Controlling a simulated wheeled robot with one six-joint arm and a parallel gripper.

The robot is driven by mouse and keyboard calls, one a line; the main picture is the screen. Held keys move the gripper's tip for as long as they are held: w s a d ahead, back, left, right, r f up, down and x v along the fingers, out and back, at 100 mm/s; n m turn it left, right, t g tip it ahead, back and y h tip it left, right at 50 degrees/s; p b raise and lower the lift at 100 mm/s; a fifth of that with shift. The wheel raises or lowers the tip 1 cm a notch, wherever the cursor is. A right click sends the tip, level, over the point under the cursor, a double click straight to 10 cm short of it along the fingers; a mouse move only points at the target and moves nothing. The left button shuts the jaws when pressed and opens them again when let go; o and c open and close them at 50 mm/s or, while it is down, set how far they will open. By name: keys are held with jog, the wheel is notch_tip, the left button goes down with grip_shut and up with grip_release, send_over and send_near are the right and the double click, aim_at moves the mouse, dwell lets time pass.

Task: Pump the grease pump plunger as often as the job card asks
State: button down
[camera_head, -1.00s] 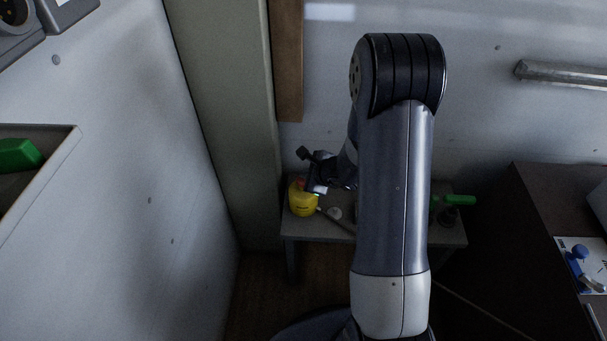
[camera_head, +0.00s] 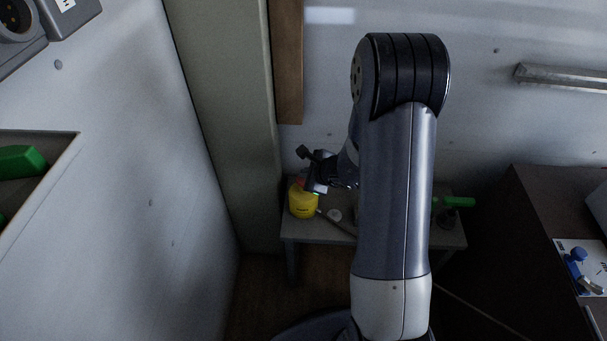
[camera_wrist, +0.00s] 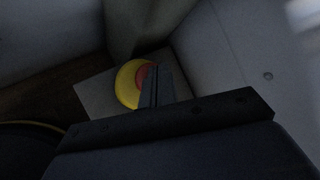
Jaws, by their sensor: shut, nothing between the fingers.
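The grease pump is a yellow, rounded body (camera_head: 302,204) at the left end of a small grey table. A red plunger top (camera_wrist: 144,77) sits on the yellow body (camera_wrist: 127,86) in the wrist view. My gripper (camera_head: 308,187) is just above the pump in the head view. In the wrist view my gripper (camera_wrist: 155,84) has its fingers together and empty, overlapping the right side of the red top. I cannot tell whether the fingertips touch it. The job card cannot be made out for certain.
The grey table (camera_head: 295,230) also holds a pale round piece (camera_head: 334,215) and a green-handled part (camera_head: 458,202). A pale column (camera_head: 225,120) stands behind left. A dark cabinet (camera_head: 525,230) with a blue-knobbed panel (camera_head: 580,256) is at the right.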

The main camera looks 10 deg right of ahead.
jog(key=shift+r+p, duration=0.5)
jog(key=shift+r, duration=0.55)
notch_tip(320, 180, up, 5)
jog(key=p, duration=0.3)
jog(key=shift+p, duration=0.3)
dwell(1.9)
